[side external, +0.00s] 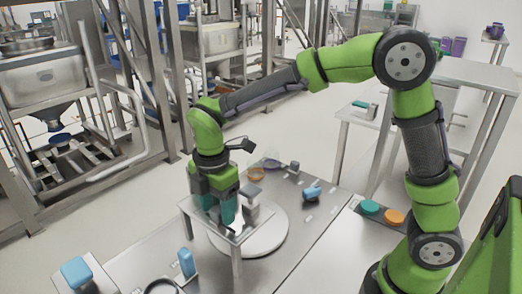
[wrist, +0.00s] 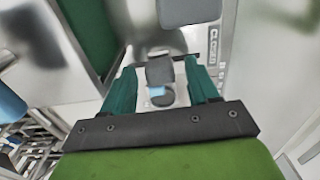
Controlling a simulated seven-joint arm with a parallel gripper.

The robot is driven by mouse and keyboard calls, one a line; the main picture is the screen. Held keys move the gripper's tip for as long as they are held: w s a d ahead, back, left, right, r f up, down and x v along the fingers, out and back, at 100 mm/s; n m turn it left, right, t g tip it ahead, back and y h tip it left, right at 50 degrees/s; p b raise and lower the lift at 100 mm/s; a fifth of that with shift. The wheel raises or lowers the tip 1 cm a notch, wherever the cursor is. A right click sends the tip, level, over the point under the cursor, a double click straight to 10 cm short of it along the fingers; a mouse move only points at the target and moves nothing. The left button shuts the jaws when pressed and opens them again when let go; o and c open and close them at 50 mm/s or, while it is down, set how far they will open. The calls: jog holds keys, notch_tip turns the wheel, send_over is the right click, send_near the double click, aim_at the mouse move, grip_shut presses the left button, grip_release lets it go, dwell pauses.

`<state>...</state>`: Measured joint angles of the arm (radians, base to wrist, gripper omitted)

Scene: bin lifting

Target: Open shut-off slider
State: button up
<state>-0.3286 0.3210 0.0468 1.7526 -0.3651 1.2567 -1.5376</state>
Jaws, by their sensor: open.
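My gripper (side external: 215,213) points down over a small clear-topped metal stand (side external: 237,258) in the side external view. Its two teal fingers are apart. In the wrist view my gripper (wrist: 161,86) has a dark grey knob-like piece (wrist: 160,71) showing between the fingers, with a small light-blue patch (wrist: 158,91) below it. A metal plate beside it carries a label reading "CLOSED" (wrist: 213,47), only partly readable. The knob-like piece appears to be the shut-off slider's handle, but I cannot tell whether the fingers touch it. The slider itself is not clearly seen in the side external view.
A white round disc (side external: 270,238) lies under the stand. Teal (side external: 370,207) and orange (side external: 394,217) buttons sit at right.

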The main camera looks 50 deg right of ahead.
grip_shut()
jog(key=shift+w+r, duration=0.1)
jog(key=shift+w, duration=1.35)
grip_release()
notch_tip(320, 180, up, 17)
